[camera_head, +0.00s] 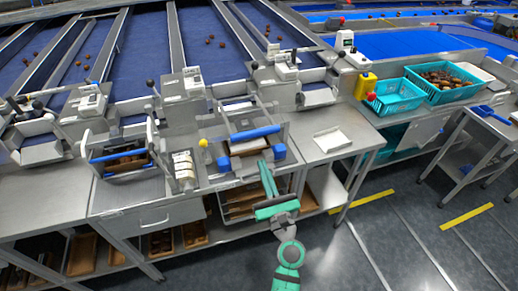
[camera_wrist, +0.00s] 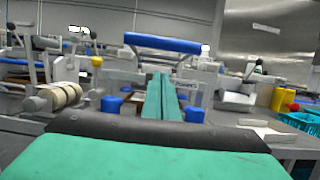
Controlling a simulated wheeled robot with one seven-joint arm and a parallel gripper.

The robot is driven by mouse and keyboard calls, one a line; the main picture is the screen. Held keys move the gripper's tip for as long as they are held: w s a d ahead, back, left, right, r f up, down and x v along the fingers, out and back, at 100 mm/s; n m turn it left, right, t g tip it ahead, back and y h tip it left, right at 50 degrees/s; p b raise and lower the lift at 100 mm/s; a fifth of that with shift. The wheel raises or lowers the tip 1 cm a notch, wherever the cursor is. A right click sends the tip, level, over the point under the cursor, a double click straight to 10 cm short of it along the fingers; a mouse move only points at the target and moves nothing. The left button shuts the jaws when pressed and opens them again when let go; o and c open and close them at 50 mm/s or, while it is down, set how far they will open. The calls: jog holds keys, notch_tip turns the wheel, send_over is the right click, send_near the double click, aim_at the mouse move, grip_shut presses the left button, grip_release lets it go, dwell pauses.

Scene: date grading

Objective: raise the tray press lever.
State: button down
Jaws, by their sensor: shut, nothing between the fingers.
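The tray press (camera_head: 285,135) stands on the steel bench in front of me. Its lever is a blue bar (camera_head: 255,133) across grey side arms; the blue bar also shows in the wrist view (camera_wrist: 162,42), above and beyond my fingertips. Two blue knobs sit low on the press, a left one (camera_head: 224,165) and a right one (camera_head: 279,151). My green gripper (camera_head: 262,164) is shut and empty, at the front of the press, below the bar in the picture. In the wrist view the closed fingers (camera_wrist: 161,85) point between the knobs. I cannot tell whether they touch the press.
A similar station with a blue bar (camera_head: 117,155) stands to the left, with white rolls (camera_head: 184,168) between. A yellow knob (camera_head: 203,143) is beside the press. A white tray (camera_head: 331,140) lies on the bench to the right. Turquoise crates (camera_head: 398,97) stand further right.

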jog(key=w+a+r, duration=0.1)
jog(key=w+r, duration=0.3)
jog(key=shift+w+a+r, duration=0.25)
jog(key=shift+w+r, duration=0.05)
jog(key=shift+w, duration=0.05)
